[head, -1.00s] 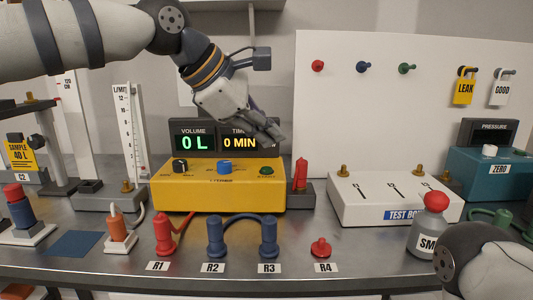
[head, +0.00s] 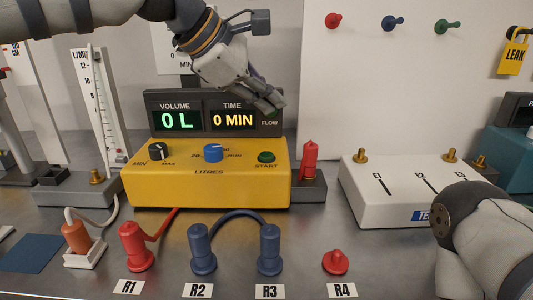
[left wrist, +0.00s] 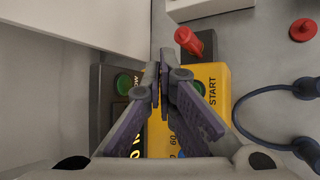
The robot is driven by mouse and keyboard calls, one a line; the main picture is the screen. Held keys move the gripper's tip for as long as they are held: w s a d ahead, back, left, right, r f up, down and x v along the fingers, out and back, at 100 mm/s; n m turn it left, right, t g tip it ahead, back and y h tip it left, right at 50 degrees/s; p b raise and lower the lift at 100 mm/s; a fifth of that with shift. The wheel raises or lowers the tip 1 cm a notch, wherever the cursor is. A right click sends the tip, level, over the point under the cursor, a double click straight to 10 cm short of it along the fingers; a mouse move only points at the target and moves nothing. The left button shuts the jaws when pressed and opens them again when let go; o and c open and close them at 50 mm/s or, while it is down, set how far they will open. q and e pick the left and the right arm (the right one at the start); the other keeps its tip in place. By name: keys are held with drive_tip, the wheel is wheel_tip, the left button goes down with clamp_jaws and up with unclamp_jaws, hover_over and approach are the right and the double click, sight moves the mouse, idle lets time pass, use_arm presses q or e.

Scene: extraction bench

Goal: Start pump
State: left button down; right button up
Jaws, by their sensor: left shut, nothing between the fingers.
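The yellow pump (head: 205,185) stands on the bench with a black knob (head: 159,151), a blue litres knob (head: 213,153) and a green START button (head: 266,157). Its display (head: 193,120) reads VOLUME 0 L and TIME 0 MIN. My left gripper (head: 273,104) is shut and empty, in front of the display's right end and above the START button, apart from it. In the left wrist view, the closed fingertips (left wrist: 160,80) lie over the seam of display and yellow top; the START label (left wrist: 212,96) shows, but a finger mostly hides the button. My right gripper is out of view.
A red plug (head: 310,160) stands in a grey block close right of the pump. A white test board (head: 400,205) lies right, near my right arm.

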sight(268, 156)
use_arm(q)
wheel_tip(268, 156, down, 7)
drive_tip(key=shift+r, duration=0.2)
idle(1.5)
drive_tip(key=shift+f, duration=0.35)
drive_tip(key=shift+f, duration=0.45)
idle(0.6)
drive_tip(key=shift+r, duration=0.85)
drive_tip(key=shift+r, duration=0.1)
drive_tip(key=shift+r, duration=2.4)
